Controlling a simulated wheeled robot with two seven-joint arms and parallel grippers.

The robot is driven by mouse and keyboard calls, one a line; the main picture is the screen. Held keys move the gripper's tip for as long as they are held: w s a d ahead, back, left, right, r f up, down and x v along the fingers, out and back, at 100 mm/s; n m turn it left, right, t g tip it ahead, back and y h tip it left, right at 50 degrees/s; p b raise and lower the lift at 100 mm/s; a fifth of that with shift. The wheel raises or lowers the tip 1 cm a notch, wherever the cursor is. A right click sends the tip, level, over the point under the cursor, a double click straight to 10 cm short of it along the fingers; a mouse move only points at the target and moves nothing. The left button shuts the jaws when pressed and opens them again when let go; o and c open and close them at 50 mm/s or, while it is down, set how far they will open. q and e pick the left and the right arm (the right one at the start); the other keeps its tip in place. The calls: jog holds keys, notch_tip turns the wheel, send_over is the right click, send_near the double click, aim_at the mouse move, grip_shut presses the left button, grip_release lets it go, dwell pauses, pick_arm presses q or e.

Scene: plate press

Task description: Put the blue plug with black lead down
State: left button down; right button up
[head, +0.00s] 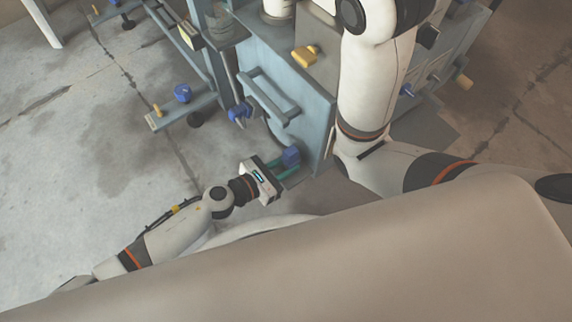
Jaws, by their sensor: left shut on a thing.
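The blue plug (291,155) is between the fingers of my left gripper (284,170), close to the lower front of the blue-grey press cabinet. My left gripper is shut on it. The plug looks held up, but I cannot tell whether it touches the cabinet. A thin dark line, possibly its black lead, curves up along the cabinet front; its ends are unclear. My right arm crosses the upper right, and its gripper is not visible.
The press cabinet (315,105) has a grey front handle (268,97). Another blue fitting (240,112) is left of the handle. A blue knob (183,92) is on a low rail. A yellow part (305,56) lies on top. The concrete floor (85,175) at left is clear.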

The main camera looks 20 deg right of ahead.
pick_arm(q)
jog(key=c, duration=1.6)
grip_release()
jog(key=shift+f, duration=0.15)
jog(key=o, duration=0.4)
jog(key=shift+o, duration=0.2)
jog(key=shift+r+p, duration=0.3)
jog(key=shift+r, duration=0.05)
jog(key=p+v, duration=0.3)
jog(key=v, duration=0.9)
jog(key=shift+f, duration=0.25)
